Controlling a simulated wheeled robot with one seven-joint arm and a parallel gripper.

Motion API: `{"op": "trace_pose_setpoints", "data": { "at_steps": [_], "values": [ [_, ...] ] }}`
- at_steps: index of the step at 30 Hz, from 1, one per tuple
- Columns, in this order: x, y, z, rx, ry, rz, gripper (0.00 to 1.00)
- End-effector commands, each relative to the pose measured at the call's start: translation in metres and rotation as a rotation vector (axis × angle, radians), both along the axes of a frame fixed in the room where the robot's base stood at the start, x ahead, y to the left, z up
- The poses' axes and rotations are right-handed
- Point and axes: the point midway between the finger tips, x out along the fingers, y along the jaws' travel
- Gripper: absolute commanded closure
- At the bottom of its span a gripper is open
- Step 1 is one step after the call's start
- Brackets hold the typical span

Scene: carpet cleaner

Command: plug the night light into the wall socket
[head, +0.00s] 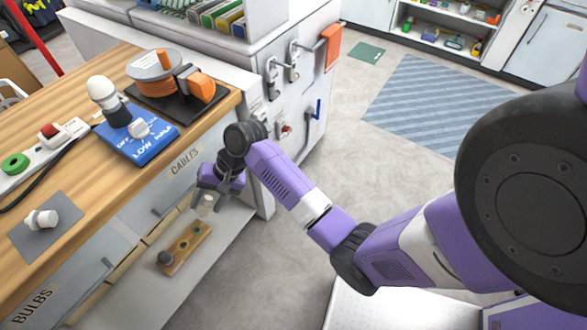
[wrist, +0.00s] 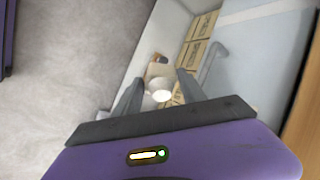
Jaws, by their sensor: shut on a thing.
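My gripper (head: 206,200) points down in front of the workbench, above the low shelf. It is shut on a small pale, rounded thing that looks like the night light (head: 207,206). In the wrist view this white, round-ended thing (wrist: 159,92) shows between the two fingers, with a bright spot at its end. Its prongs cannot be made out. The white side panel (head: 300,100) beyond my gripper carries several small fittings, among them a red-and-white one (head: 285,130). I cannot tell which of them is the wall socket.
The wooden bench (head: 75,225) holds a power strip (head: 48,148), a blue card (head: 140,140), a bulb-shaped thing (head: 104,92), a cable reel (head: 155,75) and a grey mat (head: 62,225). A wooden block (head: 185,250) lies on the low shelf. The floor (head: 340,130) right of the panel is clear.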

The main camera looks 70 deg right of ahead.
Motion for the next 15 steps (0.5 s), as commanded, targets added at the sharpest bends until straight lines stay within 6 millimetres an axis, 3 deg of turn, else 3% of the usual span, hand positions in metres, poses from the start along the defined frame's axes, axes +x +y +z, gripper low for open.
{"op": "trace_pose_setpoints", "data": {
  "at_steps": [1, 8, 15],
  "values": [
    [-0.003, -0.021, -0.023, 0.081, -0.037, -0.128, 0.92],
    [-0.025, -0.117, -0.051, 0.357, -0.318, -0.666, 0.92],
    [-0.081, -0.219, -0.073, 0.442, -0.637, -1.076, 0.92]
  ]
}}
